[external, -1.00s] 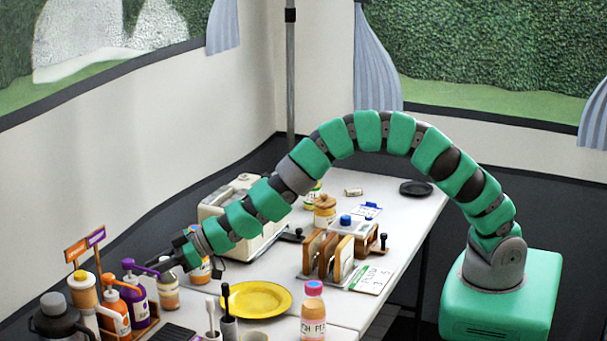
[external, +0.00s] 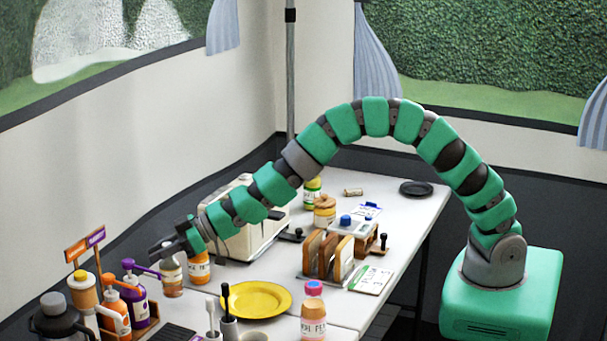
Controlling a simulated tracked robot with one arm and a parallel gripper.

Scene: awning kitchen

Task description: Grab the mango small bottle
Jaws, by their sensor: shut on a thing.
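My gripper (external: 164,247) is at the left end of my arm, above the back left of the white table. It is shut on the top of a small bottle with an orange-brown body and a pale label (external: 172,279). The bottle hangs upright below the fingers, and the label is too small to read. Its cap is mostly hidden by the fingers. A second small bottle with an orange label (external: 199,271) stands close to its right, partly hidden behind my arm. I cannot tell from the labels which one is mango.
Pump bottles, orange (external: 117,315) and purple (external: 136,303), stand close left in a wooden caddy. A yellow plate (external: 256,299), a pink-capped bottle (external: 314,316) and a wooden rack (external: 328,256) are to the right. A white appliance (external: 240,238) stands behind my arm.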

